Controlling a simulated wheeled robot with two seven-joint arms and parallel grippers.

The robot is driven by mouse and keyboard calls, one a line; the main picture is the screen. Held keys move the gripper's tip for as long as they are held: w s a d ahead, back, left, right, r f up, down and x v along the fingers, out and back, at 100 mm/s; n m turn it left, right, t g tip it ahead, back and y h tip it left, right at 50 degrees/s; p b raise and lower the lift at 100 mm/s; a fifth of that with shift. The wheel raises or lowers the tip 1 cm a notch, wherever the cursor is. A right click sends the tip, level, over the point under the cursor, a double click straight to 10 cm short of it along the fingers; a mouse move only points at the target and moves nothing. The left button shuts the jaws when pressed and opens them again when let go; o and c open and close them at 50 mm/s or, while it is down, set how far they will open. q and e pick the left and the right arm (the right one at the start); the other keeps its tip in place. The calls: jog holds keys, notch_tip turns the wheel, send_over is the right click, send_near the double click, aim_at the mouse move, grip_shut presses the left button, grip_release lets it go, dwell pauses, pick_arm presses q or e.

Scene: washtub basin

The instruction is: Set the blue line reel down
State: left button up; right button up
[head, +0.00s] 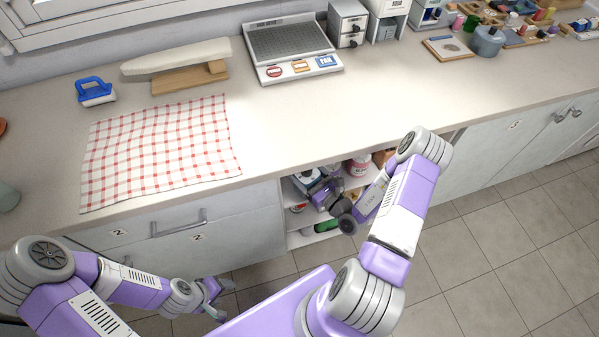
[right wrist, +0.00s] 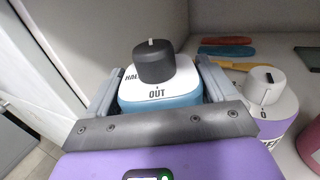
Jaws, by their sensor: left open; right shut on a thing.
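In the head view my right gripper (head: 322,190) is at the open shelf bay (head: 290,197) under the counter, and the reel is hard to make out there. Whether the reel's bottom touches a shelf is hidden. My left gripper (head: 213,293) is open and empty, low in front of the drawers.
A similar purple reel (right wrist: 275,108) stands close right of the held one, with orange and blue flat pieces (right wrist: 228,47) behind it. A pink jar (head: 357,166) and a green item (head: 327,226) are in the bay. The counter (head: 290,120) is above.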

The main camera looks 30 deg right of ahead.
jog(key=w, duration=0.3)
jog(key=shift+w+a+b, duration=0.25)
jog(key=shift+b, duration=0.05)
jog(key=f, duration=0.1)
jog(key=f+b, duration=0.2)
jog(key=shift+w+f, duration=0.25)
jog(key=shift+f, duration=0.1)
jog(key=shift+r, duration=0.1)
jog(key=o, duration=1.1)
